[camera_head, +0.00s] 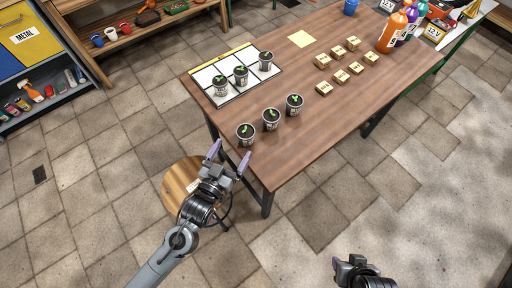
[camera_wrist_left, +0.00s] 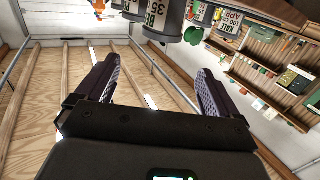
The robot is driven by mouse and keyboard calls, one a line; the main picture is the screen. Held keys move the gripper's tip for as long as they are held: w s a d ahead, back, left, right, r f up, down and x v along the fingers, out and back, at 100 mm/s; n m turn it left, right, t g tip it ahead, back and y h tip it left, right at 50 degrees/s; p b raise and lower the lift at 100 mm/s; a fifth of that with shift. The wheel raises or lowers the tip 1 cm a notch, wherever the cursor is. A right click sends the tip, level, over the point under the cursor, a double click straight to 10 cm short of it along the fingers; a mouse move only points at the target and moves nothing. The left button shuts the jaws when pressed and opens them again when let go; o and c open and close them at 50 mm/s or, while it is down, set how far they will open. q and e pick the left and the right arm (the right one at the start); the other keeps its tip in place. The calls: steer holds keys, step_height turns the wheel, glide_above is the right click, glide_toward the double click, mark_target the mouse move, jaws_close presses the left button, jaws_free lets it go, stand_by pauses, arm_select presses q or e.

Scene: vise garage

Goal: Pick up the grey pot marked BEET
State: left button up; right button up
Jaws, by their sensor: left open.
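Several grey pots with green sprouts stand on the wooden table. The front row has a nearest pot (camera_head: 246,135), a middle pot (camera_head: 271,119) and a far pot (camera_head: 294,104). Their labels are too small to read in the head view. In the left wrist view, the closest grey pot (camera_wrist_left: 158,18) shows a cut-off label starting "BE"; another pot (camera_wrist_left: 230,21) seems to read KALE. My left gripper (camera_head: 229,155) is open and empty, just off the table's near edge, apart from the nearest pot. My right gripper (camera_head: 350,265) is at the bottom, its fingers unclear.
A gridded white mat (camera_head: 232,97) with more pots lies at the table's left end. Small wooden blocks (camera_head: 340,76), a yellow note (camera_head: 301,39) and bottles (camera_head: 391,33) are farther back. A round stool (camera_head: 178,184) stands beside my left gripper. The table's (camera_head: 285,150) near right surface is clear.

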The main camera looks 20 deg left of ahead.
mark_target(248, 127)
arm_select(q)
steer(key=w, duration=0.2)
steer(key=w+f+b, duration=0.1)
steer(key=w, duration=0.2)
steer(key=shift+w+d+f, duration=0.3)
steer(key=shift+w+d, duration=0.05)
steer(key=shift+d, duration=0.05)
steer(key=shift+w+d, duration=0.1)
steer(key=shift+w, duration=0.9)
steer(key=w, duration=0.4)
steer(key=shift+d+f, duration=0.2)
steer(key=shift+d, duration=0.05)
arm_select(e)
steer(key=shift+x, duration=1.2)
steer(key=shift+s+d, duration=0.15)
steer(key=shift+d, duration=0.05)
arm_select(q)
steer(key=c, duration=1.1)
steer(key=shift+c, duration=0.2)
arm_select(e)
steer(key=shift+d, duration=0.1)
